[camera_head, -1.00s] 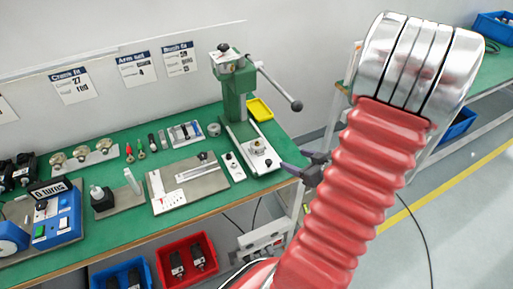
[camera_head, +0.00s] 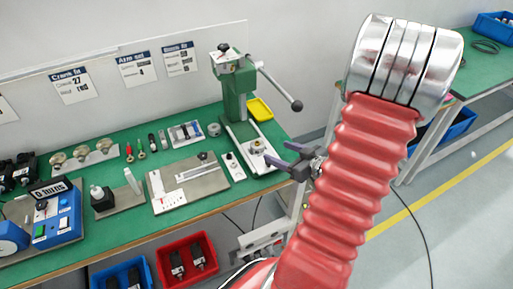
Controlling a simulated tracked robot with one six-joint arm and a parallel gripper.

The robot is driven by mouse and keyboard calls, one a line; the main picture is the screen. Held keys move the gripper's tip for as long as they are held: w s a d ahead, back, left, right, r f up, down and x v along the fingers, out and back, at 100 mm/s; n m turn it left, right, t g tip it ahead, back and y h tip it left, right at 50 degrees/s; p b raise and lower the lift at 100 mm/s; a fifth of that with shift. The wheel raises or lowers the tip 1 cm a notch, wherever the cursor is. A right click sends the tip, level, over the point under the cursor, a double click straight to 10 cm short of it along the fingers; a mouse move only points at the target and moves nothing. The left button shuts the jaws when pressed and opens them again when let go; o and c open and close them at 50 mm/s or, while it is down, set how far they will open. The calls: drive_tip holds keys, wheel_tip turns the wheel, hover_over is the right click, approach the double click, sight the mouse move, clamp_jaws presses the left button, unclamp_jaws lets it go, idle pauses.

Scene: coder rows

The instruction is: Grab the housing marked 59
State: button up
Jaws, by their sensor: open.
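My gripper (camera_head: 277,152), with dark jaws, is open and empty just off the right end of the green bench (camera_head: 130,227), pointing left toward the green press. No number 59 is legible on any part, so I cannot tell which is that housing. Dark block-like parts that may be housings stand in the red bin (camera_head: 211,270), one on the left (camera_head: 177,264) and one on the right (camera_head: 198,256). More dark parts (camera_head: 134,278) are in the blue bin (camera_head: 96,279). Others (camera_head: 27,168) are at the bench's left end. My gripper is apart from all of them.
The green press (camera_head: 236,90) with its long lever (camera_head: 279,86) stands at the bench's right end. A grey fixture plate (camera_head: 190,187), a blue counter unit (camera_head: 58,216) and a yellow tray (camera_head: 259,109) are on the bench. Open floor (camera_head: 450,240) lies to the right.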

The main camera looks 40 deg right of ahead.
sight(259, 144)
drive_tip(key=shift+x, duration=2.85)
drive_tip(key=shift+w+f, duration=0.1)
drive_tip(key=shift+x, duration=2.5)
drive_tip(key=shift+c, duration=0.3)
drive_tip(key=c, duration=1.2)
